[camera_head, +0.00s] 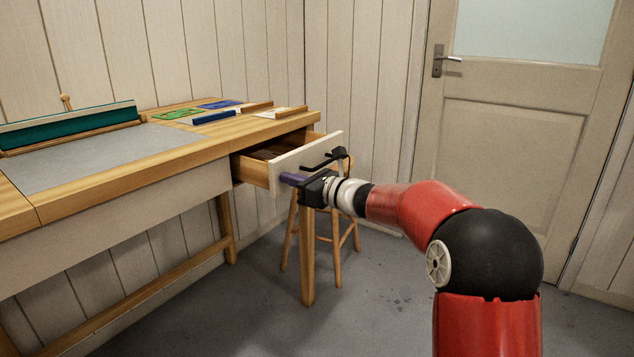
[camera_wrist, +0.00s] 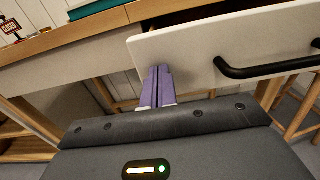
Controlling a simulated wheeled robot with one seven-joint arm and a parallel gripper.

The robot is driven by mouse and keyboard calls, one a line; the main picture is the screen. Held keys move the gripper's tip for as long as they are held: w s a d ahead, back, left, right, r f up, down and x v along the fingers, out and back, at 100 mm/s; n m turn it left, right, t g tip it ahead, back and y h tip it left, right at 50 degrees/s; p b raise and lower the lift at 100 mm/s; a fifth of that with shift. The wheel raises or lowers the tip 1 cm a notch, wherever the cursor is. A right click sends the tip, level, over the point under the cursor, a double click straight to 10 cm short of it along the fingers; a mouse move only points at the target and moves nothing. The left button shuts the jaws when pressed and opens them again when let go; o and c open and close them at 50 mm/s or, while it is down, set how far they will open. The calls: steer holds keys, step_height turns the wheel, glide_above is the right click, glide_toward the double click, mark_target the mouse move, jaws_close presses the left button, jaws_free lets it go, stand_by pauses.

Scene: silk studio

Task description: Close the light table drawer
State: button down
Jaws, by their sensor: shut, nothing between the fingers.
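The light table drawer (camera_head: 302,157) is pulled open at the right end of the wooden table (camera_head: 183,155). Its pale front panel has a black bar handle (camera_head: 322,160). The drawer front (camera_wrist: 222,47) and the handle (camera_wrist: 265,70) also show in the wrist view. My gripper (camera_head: 286,178) is shut and empty, with its purple fingers together. In the wrist view the fingertips (camera_wrist: 158,70) are at the lower left part of the drawer front, left of the handle. I cannot tell whether they touch the panel. The drawer's inside is mostly hidden.
A wooden stool (camera_head: 337,240) stands behind the table's front right leg (camera_head: 307,255). A grey sheet (camera_head: 100,158), a teal-faced bar (camera_head: 70,125) and several small items lie on the tabletop. A closed door (camera_head: 510,130) is at the right. The floor in front is clear.

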mark_target(253, 165)
steer(key=p+x, duration=0.3)
steer(key=x, duration=0.9)
steer(key=shift+w+a+p, duration=0.15)
steer(key=shift+a+p, duration=0.1)
steer(key=shift+p, duration=0.05)
steer(key=shift+a+r, duration=0.1)
steer(key=shift+r, duration=0.2)
